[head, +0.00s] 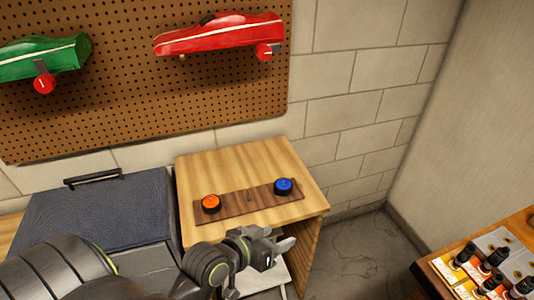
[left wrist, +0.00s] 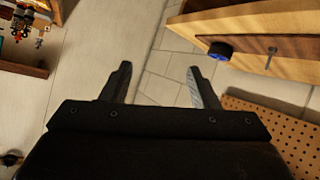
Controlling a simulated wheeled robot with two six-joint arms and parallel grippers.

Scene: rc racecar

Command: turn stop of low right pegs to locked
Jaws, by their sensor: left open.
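A red stop (head: 263,51) sits on the pegboard (head: 130,120), at the right end of a red car (head: 215,35) with a white stripe. A second red stop (head: 44,84) with a pale mark is under a green car (head: 45,58) at the left. I cannot tell from here how either stop is set. My left gripper (head: 284,246) is open and empty, low in front of the wooden cabinet, well below the pegboard. Its two spread fingers show in the left wrist view (left wrist: 161,88) with nothing between them. My right gripper is not in view.
A wooden cabinet (head: 235,165) carries a dark wooden strip (head: 245,201) with an orange wheel (head: 211,203) and a blue wheel (head: 284,186). A dark lidded box (head: 95,210) stands left of it. Bottles (head: 490,262) stand on a rack at the right. Bare floor lies between.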

